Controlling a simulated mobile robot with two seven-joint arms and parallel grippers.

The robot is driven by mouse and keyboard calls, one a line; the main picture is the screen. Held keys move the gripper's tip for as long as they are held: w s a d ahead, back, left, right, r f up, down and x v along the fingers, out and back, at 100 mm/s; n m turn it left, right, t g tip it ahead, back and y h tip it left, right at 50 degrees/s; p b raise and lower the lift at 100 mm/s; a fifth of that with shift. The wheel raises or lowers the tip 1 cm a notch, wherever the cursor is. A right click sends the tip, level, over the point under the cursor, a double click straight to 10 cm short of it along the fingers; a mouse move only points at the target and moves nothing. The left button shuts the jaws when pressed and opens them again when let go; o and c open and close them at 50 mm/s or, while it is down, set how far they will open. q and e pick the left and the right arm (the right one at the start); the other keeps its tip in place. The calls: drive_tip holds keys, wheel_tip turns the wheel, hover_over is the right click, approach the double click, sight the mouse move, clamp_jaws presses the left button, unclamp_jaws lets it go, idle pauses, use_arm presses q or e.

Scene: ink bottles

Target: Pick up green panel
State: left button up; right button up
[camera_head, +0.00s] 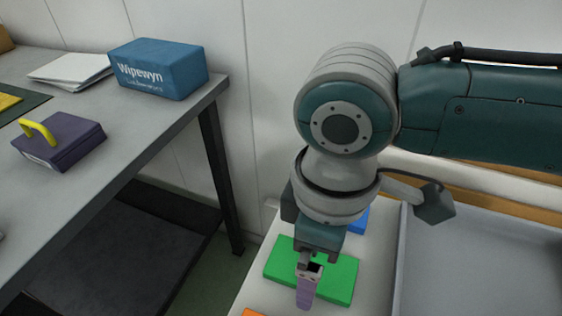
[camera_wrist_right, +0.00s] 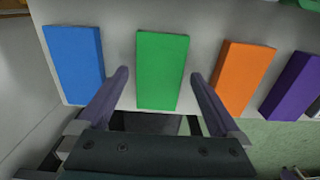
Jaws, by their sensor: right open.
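The green panel (camera_head: 340,280) lies flat on a white surface, partly hidden by my right gripper in the head view. My right gripper (camera_head: 307,287) points down over the panel. In the right wrist view the green panel (camera_wrist_right: 162,65) lies between the two open fingers of my right gripper (camera_wrist_right: 159,76), one finger toward each long side. Nothing is held. I cannot tell how high the fingertips are above the surface. My left gripper is not in view.
Beside the green panel lie a blue panel (camera_wrist_right: 74,62), an orange panel (camera_wrist_right: 242,75) and a purple panel (camera_wrist_right: 292,88). A grey tray (camera_head: 480,262) is to the right. A table at left bears a blue box (camera_head: 160,70) and a purple block (camera_head: 62,148) with a yellow handle.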

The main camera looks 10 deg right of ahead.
drive_tip(key=shift+f, duration=0.35)
drive_tip(key=c, duration=1.3)
